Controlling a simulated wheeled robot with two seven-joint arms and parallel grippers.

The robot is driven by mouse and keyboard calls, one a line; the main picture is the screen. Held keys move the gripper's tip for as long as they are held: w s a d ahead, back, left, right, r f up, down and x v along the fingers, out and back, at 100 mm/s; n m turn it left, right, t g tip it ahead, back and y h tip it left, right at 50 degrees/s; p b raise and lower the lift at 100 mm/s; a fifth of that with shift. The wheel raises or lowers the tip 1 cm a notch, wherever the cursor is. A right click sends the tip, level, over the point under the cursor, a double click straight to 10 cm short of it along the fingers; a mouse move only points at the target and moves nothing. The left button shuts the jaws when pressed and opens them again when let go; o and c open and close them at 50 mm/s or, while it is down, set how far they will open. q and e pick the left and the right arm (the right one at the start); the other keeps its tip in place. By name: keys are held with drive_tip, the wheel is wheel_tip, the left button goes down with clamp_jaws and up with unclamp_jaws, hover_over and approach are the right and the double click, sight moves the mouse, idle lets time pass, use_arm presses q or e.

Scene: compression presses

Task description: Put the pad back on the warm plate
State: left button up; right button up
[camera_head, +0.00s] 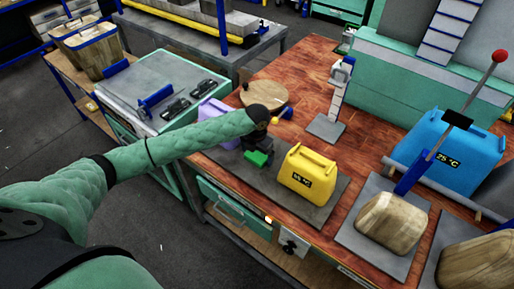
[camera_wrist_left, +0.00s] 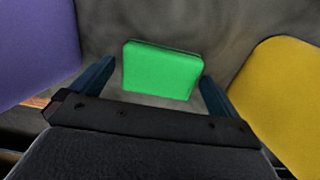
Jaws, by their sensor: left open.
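A small bright green pad (camera_head: 257,158) lies on a grey slab (camera_head: 325,205) on the wooden bench. It also shows in the left wrist view (camera_wrist_left: 163,70), between my two dark blue fingers with a gap on each side. My left gripper (camera_head: 259,145) is open just above the pad and does not grip it. A yellow block (camera_head: 307,172) with a temperature label, its figures hard to read, stands right of the pad. A purple block (camera_head: 218,112) stands to its left, partly behind my arm. A blue block (camera_head: 447,150) labelled 25 °C stands farther right. My right gripper is not shown.
A round wooden board (camera_head: 264,93) and a white upright stand (camera_head: 335,98) are behind my gripper. Wooden blocks (camera_head: 391,222) sit on grey plates at the right, under a red-knobbed lever (camera_head: 499,56). Some bare bench (camera_head: 370,140) lies between the stand and the blue block.

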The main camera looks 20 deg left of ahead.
sight(257, 155)
use_arm(q)
drive_tip(key=shift+r, duration=0.35)
wheel_tip(257, 155, up, 4)
drive_tip(key=shift+f+b, duration=0.2)
drive_tip(key=shift+b, duration=0.9)
wheel_tip(257, 155, up, 8)
drive_tip(key=b, duration=0.2)
drive_tip(key=shift+s+b, duration=0.15)
drive_tip(key=shift+b, duration=0.15)
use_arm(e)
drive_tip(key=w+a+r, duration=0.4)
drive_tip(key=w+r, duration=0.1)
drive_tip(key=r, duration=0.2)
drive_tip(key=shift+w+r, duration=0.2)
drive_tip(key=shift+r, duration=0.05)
use_arm(q)
drive_tip(key=shift+f, duration=0.2)
